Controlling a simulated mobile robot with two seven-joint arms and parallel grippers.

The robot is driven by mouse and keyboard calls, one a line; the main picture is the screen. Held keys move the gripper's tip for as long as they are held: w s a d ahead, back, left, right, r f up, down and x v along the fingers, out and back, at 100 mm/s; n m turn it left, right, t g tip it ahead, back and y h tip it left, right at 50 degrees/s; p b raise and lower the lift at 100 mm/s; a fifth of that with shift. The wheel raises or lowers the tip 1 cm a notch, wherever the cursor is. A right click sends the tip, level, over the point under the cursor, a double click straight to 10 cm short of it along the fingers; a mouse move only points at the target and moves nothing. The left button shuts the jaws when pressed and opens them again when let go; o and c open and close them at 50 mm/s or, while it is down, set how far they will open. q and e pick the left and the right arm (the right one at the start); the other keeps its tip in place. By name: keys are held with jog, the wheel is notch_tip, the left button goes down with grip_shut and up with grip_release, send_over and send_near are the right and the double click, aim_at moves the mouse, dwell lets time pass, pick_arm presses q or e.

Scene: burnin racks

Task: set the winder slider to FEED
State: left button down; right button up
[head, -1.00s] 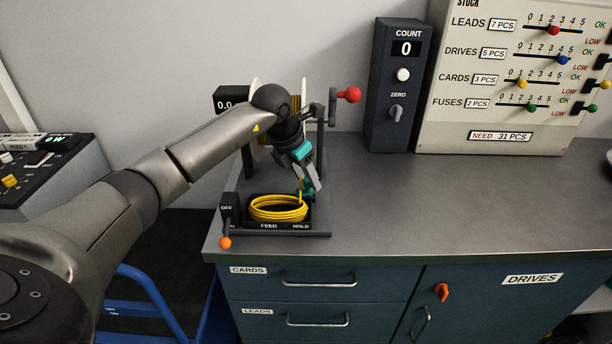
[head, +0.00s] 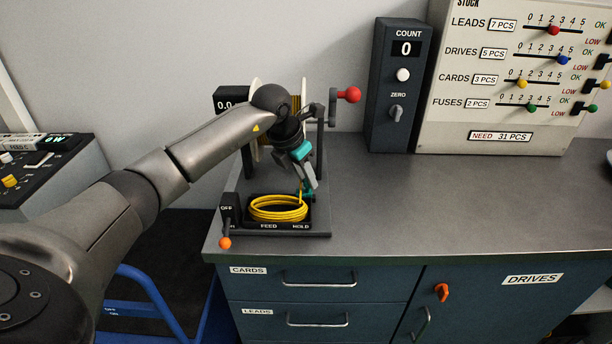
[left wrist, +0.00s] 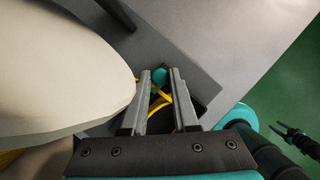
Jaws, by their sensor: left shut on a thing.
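The winder (head: 322,222) stands at the left end of the counter, with FEED and HOLD printed along its front edge. Its slider has a teal knob (head: 308,191) near the HOLD side. My left gripper (head: 312,187) points down at the knob and is shut on it. In the left wrist view the teal knob (left wrist: 159,76) sits between the tips of the two fingers. The fingers partly hide the slider's track.
A coil of yellow wire (head: 277,208) lies in the winder's front tray. An orange-tipped lever (head: 225,242) hangs at its left, by OFF. A red-knobbed crank (head: 349,95) sticks out behind. The counter (head: 450,200) to the right is clear. A COUNT box (head: 397,100) stands at the back.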

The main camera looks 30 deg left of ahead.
dwell(0.6)
pick_arm(q)
jog(key=shift+s+a, duration=0.5)
jog(key=shift+a, duration=0.35)
jog(key=shift+s+a, duration=0.5)
jog(key=shift+a, duration=0.3)
jog(key=c, duration=0.7)
grip_release()
jog(key=p+v, duration=0.1)
jog(key=v, duration=1.4)
jog(key=shift+s+r, duration=0.1)
jog(key=shift+r, duration=0.05)
